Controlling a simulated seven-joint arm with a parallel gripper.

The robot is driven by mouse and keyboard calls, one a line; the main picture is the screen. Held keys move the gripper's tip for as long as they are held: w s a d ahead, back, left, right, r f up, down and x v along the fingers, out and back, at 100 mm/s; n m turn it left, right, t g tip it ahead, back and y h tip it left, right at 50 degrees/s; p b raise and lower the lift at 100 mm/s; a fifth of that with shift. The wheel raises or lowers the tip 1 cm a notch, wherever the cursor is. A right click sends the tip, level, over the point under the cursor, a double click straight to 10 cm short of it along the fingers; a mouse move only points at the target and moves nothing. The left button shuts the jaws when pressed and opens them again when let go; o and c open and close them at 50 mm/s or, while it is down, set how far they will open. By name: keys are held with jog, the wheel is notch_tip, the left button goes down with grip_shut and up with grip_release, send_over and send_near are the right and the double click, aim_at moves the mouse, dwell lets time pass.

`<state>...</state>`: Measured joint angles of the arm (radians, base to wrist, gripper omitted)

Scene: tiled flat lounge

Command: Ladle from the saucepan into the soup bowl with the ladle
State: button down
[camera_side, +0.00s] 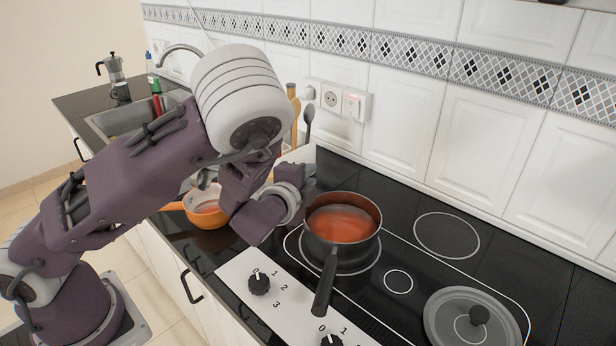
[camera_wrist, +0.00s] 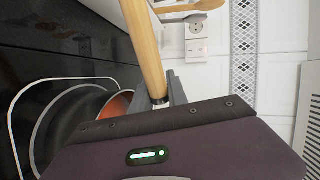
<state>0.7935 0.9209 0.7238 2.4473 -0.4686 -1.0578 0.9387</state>
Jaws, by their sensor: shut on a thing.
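The saucepan (camera_side: 318,249) stands on the hob with orange-red soup (camera_side: 343,224) in it and its dark handle toward the front. The orange soup bowl (camera_side: 192,216) stands on the counter left of the pan, partly behind my arm; its inside looks reddish. My gripper (camera_wrist: 161,92) is shut on the ladle's wooden handle (camera_wrist: 143,45), near a dark collar. In the side view my wrist is just left of the saucepan. The ladle's head is hidden in both views, so I cannot tell whether it is in the soup. Part of the pan and its soup (camera_wrist: 118,106) shows in the wrist view.
A glass lid (camera_side: 468,322) lies on the hob at the front right. Utensils, including a dark spoon (camera_side: 308,119), stand behind my wrist near the wall socket (camera_side: 331,97). The sink (camera_side: 112,122), a moka pot (camera_side: 113,68) and bottles are at the far left.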

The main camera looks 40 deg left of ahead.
notch_tip(320, 180, up, 12)
jog(key=a+m+t+h, duration=0.1)
jog(key=m+h, duration=0.3)
jog(key=h, duration=0.2)
jog(key=w+d+r+n+t+y, duration=0.1)
jog(key=w+d+r+n, duration=0.1)
jog(key=r+n, duration=0.4)
jog(key=w+d+r+n+t+y, duration=0.1)
jog(key=w+d+r+n, duration=0.2)
jog(key=n, duration=0.8)
jog(key=shift+d+r+t, duration=0.4)
jog(key=shift+d+r, duration=0.8)
jog(key=shift+r, duration=0.2)
jog(key=shift+f, duration=0.1)
notch_tip(320, 180, down, 9)
